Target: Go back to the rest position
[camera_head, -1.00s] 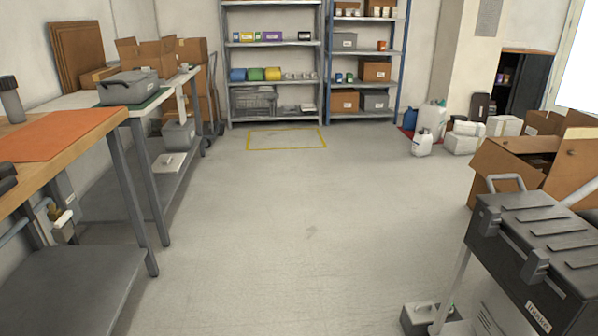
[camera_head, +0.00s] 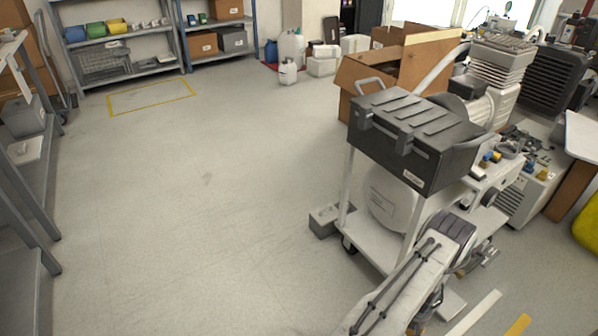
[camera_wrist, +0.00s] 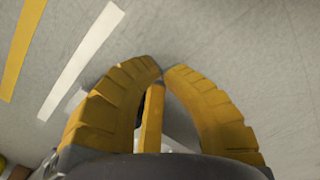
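My gripper (camera_wrist: 162,73) has two ribbed yellow fingers in the wrist view. They curve inward and their tips meet or nearly meet over the grey floor. I see nothing pinched at the tips. A narrow yellow strip (camera_wrist: 151,118) shows between the fingers; I cannot tell what it is. In the head view my arm comes in at the bottom right, in front of a white cart (camera_head: 372,238). I cannot make out the gripper clearly there.
A black toolbox (camera_head: 415,135) sits on the cart. A small grey box (camera_head: 324,221) stands on the floor beside it. An open cardboard box (camera_head: 365,70) is behind. Compressor parts crowd the right. Shelves (camera_head: 122,38) stand at the back. The middle floor is clear.

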